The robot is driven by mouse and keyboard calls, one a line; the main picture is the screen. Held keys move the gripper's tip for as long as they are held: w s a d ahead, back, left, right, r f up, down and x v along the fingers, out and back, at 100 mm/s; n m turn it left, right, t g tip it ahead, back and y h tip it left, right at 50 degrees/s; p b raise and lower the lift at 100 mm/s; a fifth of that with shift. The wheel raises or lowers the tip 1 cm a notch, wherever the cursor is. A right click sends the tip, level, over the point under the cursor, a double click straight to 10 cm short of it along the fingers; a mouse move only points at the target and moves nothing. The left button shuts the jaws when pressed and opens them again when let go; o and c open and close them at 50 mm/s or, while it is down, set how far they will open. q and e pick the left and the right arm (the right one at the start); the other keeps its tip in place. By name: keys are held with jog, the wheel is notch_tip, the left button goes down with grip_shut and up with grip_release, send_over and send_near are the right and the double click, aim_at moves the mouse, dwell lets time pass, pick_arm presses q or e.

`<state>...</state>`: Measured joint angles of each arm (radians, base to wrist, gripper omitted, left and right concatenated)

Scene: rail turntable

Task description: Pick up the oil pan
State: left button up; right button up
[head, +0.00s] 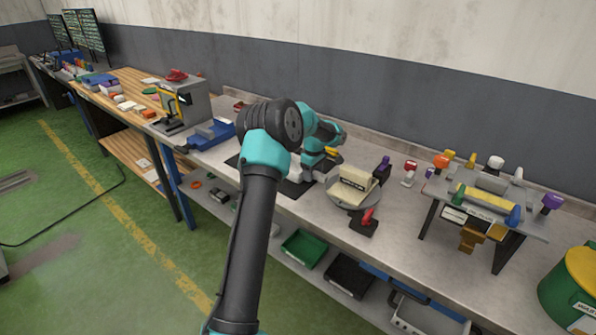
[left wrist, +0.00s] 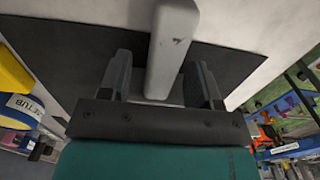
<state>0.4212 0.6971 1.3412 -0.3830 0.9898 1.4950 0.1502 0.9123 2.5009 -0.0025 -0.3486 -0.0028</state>
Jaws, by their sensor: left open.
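My left gripper (head: 308,174) is low over the bench at a dark mat (head: 290,188). In the left wrist view its two fingers (left wrist: 161,88) are apart, on either side of a long grey piece (left wrist: 174,42) above the same dark mat. I cannot tell whether they touch it. Nothing I can read names the oil pan, so I cannot tell whether this grey piece is it. A cream labelled block (head: 354,184) sits on a round grey turntable (head: 345,202) to the right of the gripper. My right gripper is not in view.
A red-handled dark block (head: 366,222) stands in front of the turntable. A rack (head: 482,214) with coloured knobs and a green-yellow drum (head: 575,285) are at the right. A blue vise (head: 212,134) is at the left. A green bin (head: 304,248) sits on the lower shelf.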

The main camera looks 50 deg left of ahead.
pick_arm(q)
grip_shut()
dwell(0.4)
jog(key=shift+r, duration=0.1)
jog(key=shift+r, duration=1.8)
jog(key=s+d, duration=0.3)
jog(key=s+d+r, duration=0.1)
jog(key=s+d, duration=0.7)
jog(key=shift+s+d+r, duration=0.1)
jog(key=shift+s+r, duration=0.05)
jog(key=shift+s, duration=0.05)
jog(key=shift+s, duration=0.1)
